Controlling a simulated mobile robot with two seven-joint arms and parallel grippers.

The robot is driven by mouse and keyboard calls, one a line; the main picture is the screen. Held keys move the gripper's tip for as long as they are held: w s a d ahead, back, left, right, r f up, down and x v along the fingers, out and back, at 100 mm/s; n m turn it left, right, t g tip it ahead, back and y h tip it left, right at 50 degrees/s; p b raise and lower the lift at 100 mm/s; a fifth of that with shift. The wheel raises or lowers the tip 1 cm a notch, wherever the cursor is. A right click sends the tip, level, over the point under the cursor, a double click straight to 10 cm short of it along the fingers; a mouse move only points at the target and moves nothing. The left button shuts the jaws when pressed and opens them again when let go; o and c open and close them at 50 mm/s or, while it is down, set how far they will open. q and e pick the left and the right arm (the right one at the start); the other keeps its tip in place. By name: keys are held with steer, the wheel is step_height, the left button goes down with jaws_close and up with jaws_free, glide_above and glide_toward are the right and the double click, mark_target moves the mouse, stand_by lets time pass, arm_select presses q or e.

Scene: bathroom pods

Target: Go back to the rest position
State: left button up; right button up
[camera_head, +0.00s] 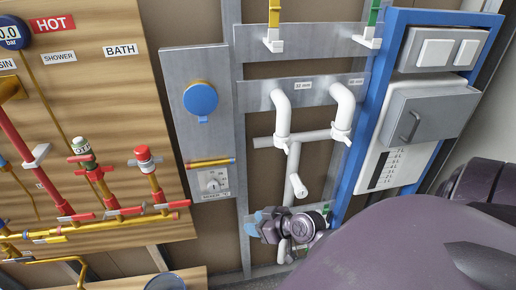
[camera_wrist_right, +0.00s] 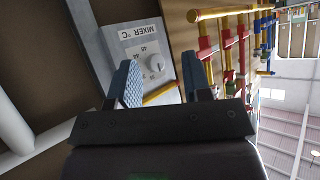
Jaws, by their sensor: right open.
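My right gripper (camera_head: 258,224) is low in the head view, in front of the white pipes and just right of the mixer plate's lower end. Its blue fingers are small and partly hidden there by my wrist. In the right wrist view the right gripper (camera_wrist_right: 160,82) is open, with its two blue-padded fingers apart and nothing between them. Beyond the fingers is the white mixer dial (camera_wrist_right: 155,62), apart from them as far as I can tell. The dial also shows in the head view (camera_head: 213,184). My left gripper is not in view.
White pipes (camera_head: 283,118) stand behind my right wrist. A blue-framed panel (camera_head: 365,100) with a grey handled box (camera_head: 432,118) is to the right. A wooden board (camera_head: 105,85) with red and brass pipes is at the left. My purple arm covers the lower right.

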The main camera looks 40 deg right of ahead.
stand_by(0.4)
steer(key=s+a+f+h, duration=0.3)
steer(key=s+a+f, duration=0.2)
steer(key=s+a, duration=0.2)
steer(key=shift+s+f+m, duration=0.3)
steer(key=shift+s+m, duration=0.1)
steer(key=shift+s, duration=0.25)
steer(key=shift+a, duration=0.15)
stand_by(0.4)
